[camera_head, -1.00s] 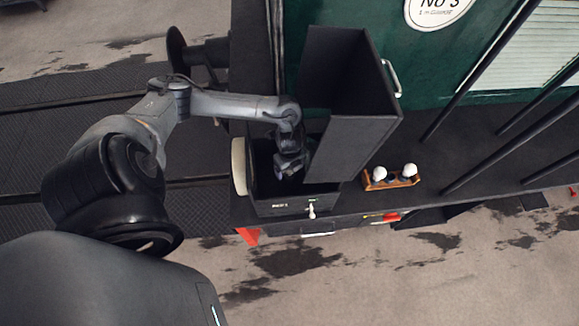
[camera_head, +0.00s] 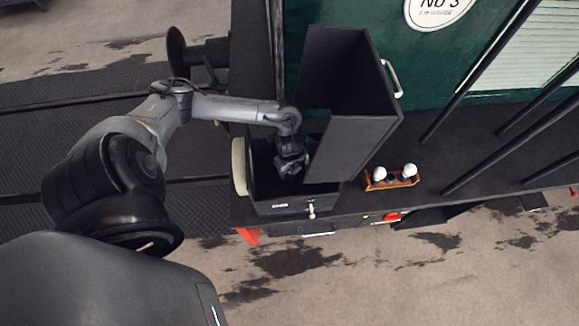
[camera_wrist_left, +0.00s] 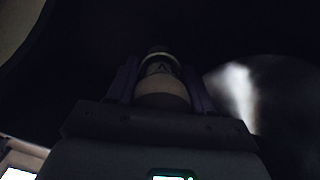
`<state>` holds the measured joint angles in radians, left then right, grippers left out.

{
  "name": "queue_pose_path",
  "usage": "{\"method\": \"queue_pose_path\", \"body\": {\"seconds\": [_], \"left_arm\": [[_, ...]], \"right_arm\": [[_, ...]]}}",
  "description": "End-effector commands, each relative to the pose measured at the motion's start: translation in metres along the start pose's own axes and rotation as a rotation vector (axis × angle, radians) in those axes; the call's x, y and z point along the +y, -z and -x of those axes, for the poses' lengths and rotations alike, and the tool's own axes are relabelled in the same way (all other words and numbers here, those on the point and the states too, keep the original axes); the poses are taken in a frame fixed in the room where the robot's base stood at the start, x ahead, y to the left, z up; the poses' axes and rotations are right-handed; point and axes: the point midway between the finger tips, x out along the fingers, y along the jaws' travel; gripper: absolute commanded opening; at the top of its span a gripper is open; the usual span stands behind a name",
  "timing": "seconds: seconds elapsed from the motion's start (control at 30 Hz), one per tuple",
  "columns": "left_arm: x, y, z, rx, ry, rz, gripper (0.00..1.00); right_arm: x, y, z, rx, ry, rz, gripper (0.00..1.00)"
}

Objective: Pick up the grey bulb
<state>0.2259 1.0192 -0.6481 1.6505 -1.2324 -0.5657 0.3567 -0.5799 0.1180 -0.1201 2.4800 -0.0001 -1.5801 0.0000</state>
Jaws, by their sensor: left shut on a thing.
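My left gripper (camera_head: 292,168) reaches down into an open dark box (camera_head: 292,206). In the left wrist view, the left gripper (camera_wrist_left: 161,78) is shut on a rounded bulb-like thing, the grey bulb (camera_wrist_left: 163,90), which has a dark marked band and sits between the two fingers. The picture is dark, so its true colour is hard to judge. In the head view the bulb is hidden by the gripper and the box. My right gripper is out of view.
A tall open dark panel or bin (camera_head: 352,140) stands just right of the gripper. A small wooden holder (camera_head: 392,184) with two pale bulbs (camera_head: 410,170) stands on the ledge further right. Black slanted poles (camera_head: 515,145) cross the right side.

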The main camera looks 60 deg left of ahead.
Motion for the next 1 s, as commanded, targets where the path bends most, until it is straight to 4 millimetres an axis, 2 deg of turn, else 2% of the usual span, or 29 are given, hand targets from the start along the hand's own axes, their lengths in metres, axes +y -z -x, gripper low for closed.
{"method": "queue_pose_path", "body": {"seconds": [0.27, 0.47, 0.7, 0.83, 1.0], "left_arm": [[-0.001, 0.000, 0.008, 0.000, 0.001, -0.001, 0.21], [-0.001, 0.000, 0.030, 0.000, 0.003, -0.003, 0.21], [-0.002, 0.000, 0.077, 0.000, 0.006, -0.004, 0.21], [-0.002, -0.001, 0.114, -0.003, 0.007, -0.002, 0.21], [-0.002, -0.001, 0.145, -0.001, 0.005, -0.001, 0.21]], "right_arm": [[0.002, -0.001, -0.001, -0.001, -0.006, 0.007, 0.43], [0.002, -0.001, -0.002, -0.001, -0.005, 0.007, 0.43], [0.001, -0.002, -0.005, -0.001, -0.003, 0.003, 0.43], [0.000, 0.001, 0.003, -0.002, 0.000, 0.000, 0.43], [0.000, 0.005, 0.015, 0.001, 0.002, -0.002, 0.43]]}}
